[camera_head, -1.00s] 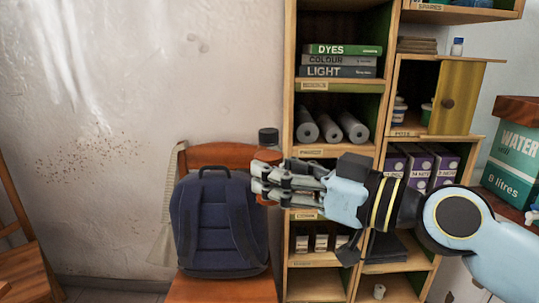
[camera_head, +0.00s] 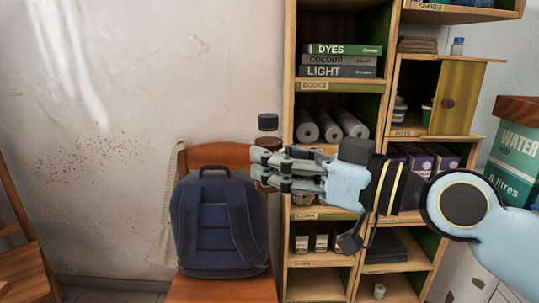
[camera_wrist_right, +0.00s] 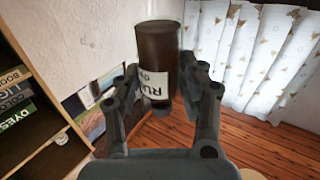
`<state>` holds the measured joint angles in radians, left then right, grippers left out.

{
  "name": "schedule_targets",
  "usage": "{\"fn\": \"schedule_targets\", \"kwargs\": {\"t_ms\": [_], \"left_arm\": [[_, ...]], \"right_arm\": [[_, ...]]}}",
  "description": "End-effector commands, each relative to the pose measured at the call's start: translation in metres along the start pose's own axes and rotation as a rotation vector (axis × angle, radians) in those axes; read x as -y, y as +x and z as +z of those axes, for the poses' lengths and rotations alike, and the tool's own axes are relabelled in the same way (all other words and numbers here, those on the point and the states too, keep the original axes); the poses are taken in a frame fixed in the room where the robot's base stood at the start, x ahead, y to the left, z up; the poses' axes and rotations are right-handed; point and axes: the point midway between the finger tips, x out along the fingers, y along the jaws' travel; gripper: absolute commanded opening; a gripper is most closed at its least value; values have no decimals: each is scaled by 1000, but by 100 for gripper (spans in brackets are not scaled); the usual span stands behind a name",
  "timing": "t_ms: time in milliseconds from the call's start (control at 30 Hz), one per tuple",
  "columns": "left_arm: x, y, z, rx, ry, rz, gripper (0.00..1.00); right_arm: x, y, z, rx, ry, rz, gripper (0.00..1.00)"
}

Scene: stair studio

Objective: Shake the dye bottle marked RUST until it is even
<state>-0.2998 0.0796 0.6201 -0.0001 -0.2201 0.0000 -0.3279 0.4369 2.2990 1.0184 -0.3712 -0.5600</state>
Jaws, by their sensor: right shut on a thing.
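The dye bottle (camera_head: 267,142) is dark brown with a black cap and stands roughly upright in the air, cap up, in the head view. My right gripper (camera_head: 262,169) comes in from the right and is shut around its body, hiding much of it. In the right wrist view the bottle (camera_wrist_right: 158,50) sits between both fingers of the right gripper (camera_wrist_right: 167,78). Its white label shows the letters "RU", upside down and partly cut off by the bottle's edge. I cannot tell how even the dye inside is. My left gripper is in neither view.
A dark blue backpack (camera_head: 219,225) sits on a wooden chair (camera_head: 222,290) just below and left of the bottle. A wooden shelf unit (camera_head: 289,60) with books, rolls and boxes stands close behind my right gripper. The air before the wall on the left is clear.

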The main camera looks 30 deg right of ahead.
Motion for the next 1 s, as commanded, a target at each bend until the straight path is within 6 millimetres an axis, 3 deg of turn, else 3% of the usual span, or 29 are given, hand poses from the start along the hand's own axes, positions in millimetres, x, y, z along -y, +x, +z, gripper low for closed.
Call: {"fn": "schedule_targets", "kwargs": {"t_ms": [33,200,333,367,700,1000], "left_arm": [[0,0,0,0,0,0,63],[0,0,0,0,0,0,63],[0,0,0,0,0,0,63],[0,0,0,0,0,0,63],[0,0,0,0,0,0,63],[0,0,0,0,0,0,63]], "right_arm": [[-1,0,20,8,17,6,2],[0,0,70,9,20,6,2],[0,0,99,5,13,5,2],[0,0,98,3,10,4,2],[0,0,-2,-1,-7,-1,2],[0,0,-3,3,6,3,2]]}}
